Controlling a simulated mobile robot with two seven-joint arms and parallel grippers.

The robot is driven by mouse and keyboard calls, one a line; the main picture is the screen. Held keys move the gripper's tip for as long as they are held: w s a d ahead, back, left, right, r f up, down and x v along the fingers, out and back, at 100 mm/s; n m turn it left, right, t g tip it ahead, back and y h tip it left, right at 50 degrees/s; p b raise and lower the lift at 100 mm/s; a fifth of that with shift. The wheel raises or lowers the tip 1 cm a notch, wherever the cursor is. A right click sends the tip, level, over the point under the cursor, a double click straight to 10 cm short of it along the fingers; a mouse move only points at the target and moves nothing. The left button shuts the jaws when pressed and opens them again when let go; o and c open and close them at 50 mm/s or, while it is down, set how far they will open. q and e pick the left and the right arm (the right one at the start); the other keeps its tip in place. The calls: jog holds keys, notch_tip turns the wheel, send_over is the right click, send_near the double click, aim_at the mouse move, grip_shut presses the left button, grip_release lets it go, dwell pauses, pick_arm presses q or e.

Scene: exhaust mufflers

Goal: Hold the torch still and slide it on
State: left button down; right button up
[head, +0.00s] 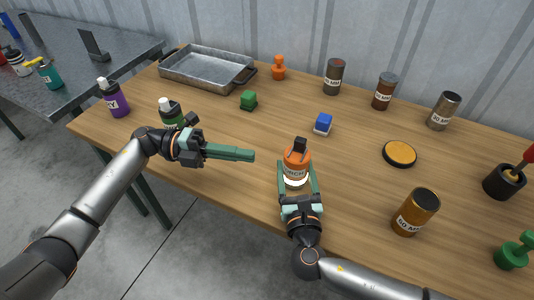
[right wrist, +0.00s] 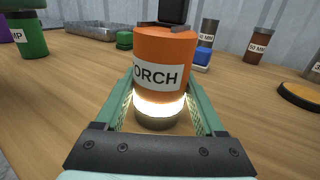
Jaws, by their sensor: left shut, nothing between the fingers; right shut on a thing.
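The orange torch (head: 296,165) stands upright near the front middle of the table, with a dark piece on top. In the right wrist view the torch (right wrist: 163,62) shows its label and a bright glowing band low on its body, above a darker base. My right gripper (head: 297,170) is shut on the torch, one finger on each side. The dark piece (right wrist: 173,12) on top is cut off by the right wrist view's upper edge. My left gripper (head: 252,155) is shut and empty, its fingers together, pointing right, to the left of the torch and apart from it.
A green bottle (head: 171,113) stands behind my left wrist, a purple bottle (head: 117,101) further left. A green block (head: 248,100) and blue block (head: 323,124) lie behind the torch. An amber can (head: 416,212) and dark-rimmed disc (head: 399,154) are to the right. A metal tray (head: 207,66) is at the back.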

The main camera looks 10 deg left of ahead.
pick_arm(q)
jog(key=shift+a, duration=1.25)
pick_arm(e)
jog(key=o, duration=1.5)
